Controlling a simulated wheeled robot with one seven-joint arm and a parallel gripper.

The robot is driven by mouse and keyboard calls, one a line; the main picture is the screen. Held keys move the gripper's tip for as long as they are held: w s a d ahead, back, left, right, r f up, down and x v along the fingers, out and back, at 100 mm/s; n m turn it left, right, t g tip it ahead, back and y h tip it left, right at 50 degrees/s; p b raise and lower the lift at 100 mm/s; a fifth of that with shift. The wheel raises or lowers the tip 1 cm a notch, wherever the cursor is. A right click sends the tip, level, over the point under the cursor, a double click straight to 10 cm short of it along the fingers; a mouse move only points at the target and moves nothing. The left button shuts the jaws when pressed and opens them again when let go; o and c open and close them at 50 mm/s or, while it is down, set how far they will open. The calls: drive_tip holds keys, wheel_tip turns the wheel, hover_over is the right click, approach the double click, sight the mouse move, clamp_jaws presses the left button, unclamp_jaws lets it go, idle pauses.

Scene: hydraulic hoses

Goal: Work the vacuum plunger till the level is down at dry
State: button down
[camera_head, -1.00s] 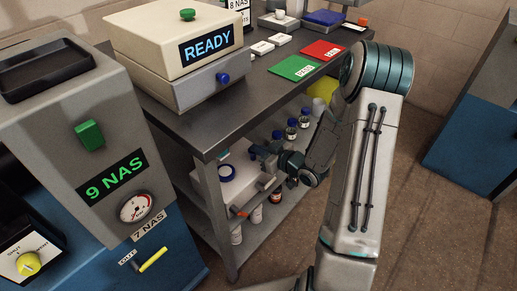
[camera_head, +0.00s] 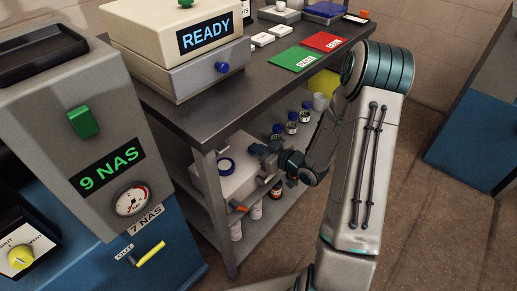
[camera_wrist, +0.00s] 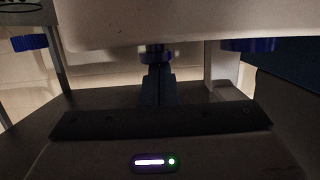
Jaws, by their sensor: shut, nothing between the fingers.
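In the head view my gripper (camera_head: 262,152) reaches in over the lower shelf, beside a white box-shaped unit (camera_head: 236,184) with a blue round cap (camera_head: 226,167). An orange-tipped grey part (camera_head: 238,206) sticks out at its front. In the dark wrist view my gripper (camera_wrist: 157,84) is shut and empty, its fingers pointing at a blue collar (camera_wrist: 155,56) under a pale body (camera_wrist: 150,22). I cannot tell whether they touch the collar. I cannot make out for certain which part is the vacuum plunger, and no level or "dry" mark is readable.
The metal bench (camera_head: 215,119) stands above the shelf and carries a READY instrument (camera_head: 165,45) and green (camera_head: 298,58) and red (camera_head: 336,41) cards. Blue-capped bottles (camera_head: 291,124) stand behind my gripper. A grey cabinet reading 9 NAS (camera_head: 98,140) is at left.

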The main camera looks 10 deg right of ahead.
wheel_tip(320, 180, up, 3)
drive_tip(key=shift+r+p, duration=0.2)
drive_tip(key=shift+p, duration=0.8)
drive_tip(key=v, duration=1)
drive_tip(key=shift+p, duration=0.45)
drive_tip(key=shift+f, duration=0.1)
drive_tip(key=s+d+r+m+g+h+p, duration=0.1)
drive_tip(key=d+r+m+g+h+p, duration=0.1)
drive_tip(key=r+h+p, duration=0.5)
drive_tip(key=d+r+m+g+h+p, duration=0.2)
drive_tip(key=r+h+p, duration=0.15)
drive_tip(key=r, duration=0.75)
drive_tip(key=s+a+r+m+g+p, duration=0.1)
drive_tip(key=s+a+r+g+p, duration=0.1)
drive_tip(key=s+r, duration=0.5)
drive_tip(key=s+a+r+m+g+y+p, duration=0.1)
drive_tip(key=s+a+r+m+g+p, duration=0.1)
drive_tip(key=s+a+r, duration=0.5)
drive_tip(key=s+g+p, duration=0.1)
drive_tip(key=s+p, duration=0.1)
drive_tip(key=s, duration=0.1)
drive_tip(key=shift+r+p, duration=0.2)
drive_tip(key=shift+p, duration=0.15)
